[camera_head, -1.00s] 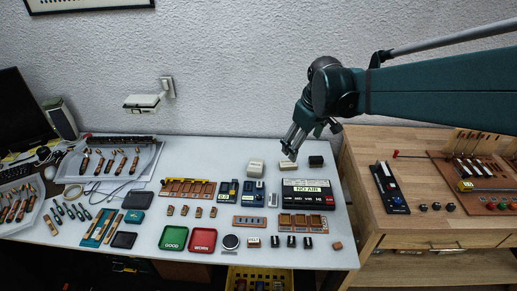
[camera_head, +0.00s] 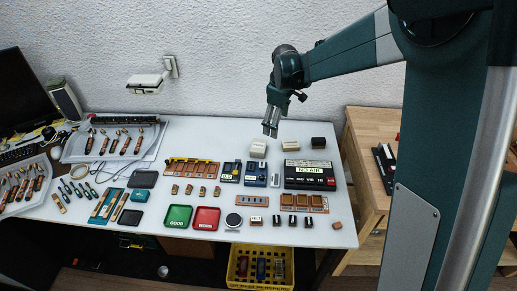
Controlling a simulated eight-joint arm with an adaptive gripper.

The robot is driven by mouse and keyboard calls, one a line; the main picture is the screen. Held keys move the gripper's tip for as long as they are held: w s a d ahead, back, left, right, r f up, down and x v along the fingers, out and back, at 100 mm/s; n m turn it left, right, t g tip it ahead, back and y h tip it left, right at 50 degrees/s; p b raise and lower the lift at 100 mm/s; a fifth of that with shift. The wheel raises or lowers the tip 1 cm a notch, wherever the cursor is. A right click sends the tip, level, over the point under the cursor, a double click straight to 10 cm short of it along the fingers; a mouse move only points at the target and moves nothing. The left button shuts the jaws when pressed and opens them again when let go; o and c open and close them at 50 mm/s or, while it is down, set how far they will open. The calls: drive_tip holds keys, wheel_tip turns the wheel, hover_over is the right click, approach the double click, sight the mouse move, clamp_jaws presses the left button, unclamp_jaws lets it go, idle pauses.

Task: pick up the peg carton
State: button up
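Three small boxes stand in a row at the back of the white table: a pale carton (camera_head: 258,148), another pale carton (camera_head: 288,146) and a dark box (camera_head: 318,142). I cannot read their labels, so I cannot tell which one is the peg carton. My gripper (camera_head: 270,132) points down over the back of the table, just above and slightly right of the left pale carton in the picture. It appears apart from the cartons, with nothing visible in it. Its fingers are too small to judge the opening.
In front of the cartons are a NO AIR box (camera_head: 308,174), blue devices (camera_head: 255,174) and wooden racks (camera_head: 192,168). Green (camera_head: 177,217) and red (camera_head: 206,218) trays lie nearer. A yellow crate (camera_head: 260,267) sits below the front edge. The wall is close behind.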

sight(258, 145)
drive_tip(key=w+a+f+n, duration=0.1)
drive_tip(key=w+a+f, duration=0.1)
drive_tip(key=f, duration=0.2)
drive_tip(key=w+a+f+n+g, duration=0.1)
drive_tip(key=w+a+f, duration=0.1)
drive_tip(key=f, duration=0.3)
drive_tip(key=w+a+f+n+p, duration=0.1)
drive_tip(key=w+a+f, duration=0.2)
drive_tip(key=a+f, duration=0.1)
drive_tip(key=shift+a+f+n+g, duration=0.2)
drive_tip(key=shift+f+n+g, duration=0.1)
drive_tip(key=shift+f+n, duration=0.1)
drive_tip(key=shift+f, duration=1.25)
drive_tip(key=shift+f+b, duration=0.75)
drive_tip(key=shift+f, duration=1.85)
drive_tip(key=c, duration=1)
